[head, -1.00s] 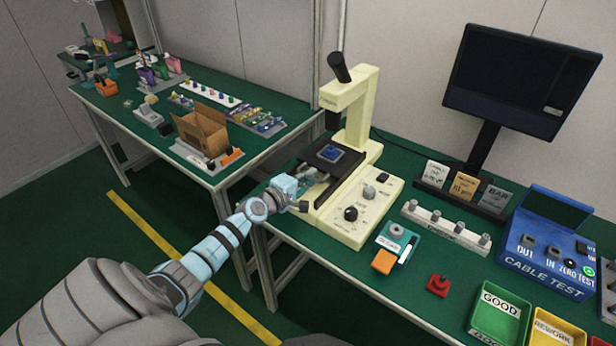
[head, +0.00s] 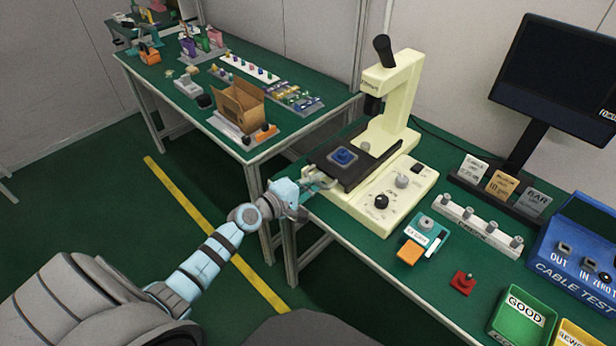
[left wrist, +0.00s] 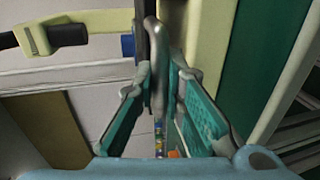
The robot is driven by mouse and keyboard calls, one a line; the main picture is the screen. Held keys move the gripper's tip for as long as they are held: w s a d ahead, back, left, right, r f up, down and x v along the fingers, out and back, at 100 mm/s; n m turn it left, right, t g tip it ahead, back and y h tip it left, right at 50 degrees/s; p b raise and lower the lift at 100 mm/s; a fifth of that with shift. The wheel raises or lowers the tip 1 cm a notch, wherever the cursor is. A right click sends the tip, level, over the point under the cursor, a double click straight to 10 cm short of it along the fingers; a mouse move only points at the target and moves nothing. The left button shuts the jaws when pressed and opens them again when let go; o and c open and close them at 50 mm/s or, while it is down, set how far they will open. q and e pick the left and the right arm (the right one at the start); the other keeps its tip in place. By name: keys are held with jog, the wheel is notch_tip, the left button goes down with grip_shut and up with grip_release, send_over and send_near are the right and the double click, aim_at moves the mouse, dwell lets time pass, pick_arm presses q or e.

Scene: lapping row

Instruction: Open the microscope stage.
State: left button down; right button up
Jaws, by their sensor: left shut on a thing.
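The cream microscope (head: 398,115) stands on the green bench. Its dark stage (head: 368,172) juts out to the left from under the eyepiece column, with a blue piece (head: 343,157) on top. My left gripper (head: 314,180) is at the stage's left front edge. In the left wrist view, its teal fingers (left wrist: 158,95) are shut on a grey bar-like handle (left wrist: 157,60), seen end-on between them. The exact contact is partly hidden by the fingers. My right gripper is not in view.
Right of the microscope are a teal-and-orange device (head: 425,238), a red button block (head: 462,283), a green GOOD tray (head: 522,315) and a blue cable tester (head: 580,250). An open cardboard box (head: 238,108) stands on the other table. Floor shows between the tables.

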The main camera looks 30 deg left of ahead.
pick_arm(q)
jog(key=shift+s+f, duration=0.1)
jog(key=shift+f, duration=0.05)
jog(key=c, duration=1.6)
grip_release()
jog(key=shift+s, duration=0.1)
jog(key=shift+c, duration=0.2)
jog(key=v, duration=1.2)
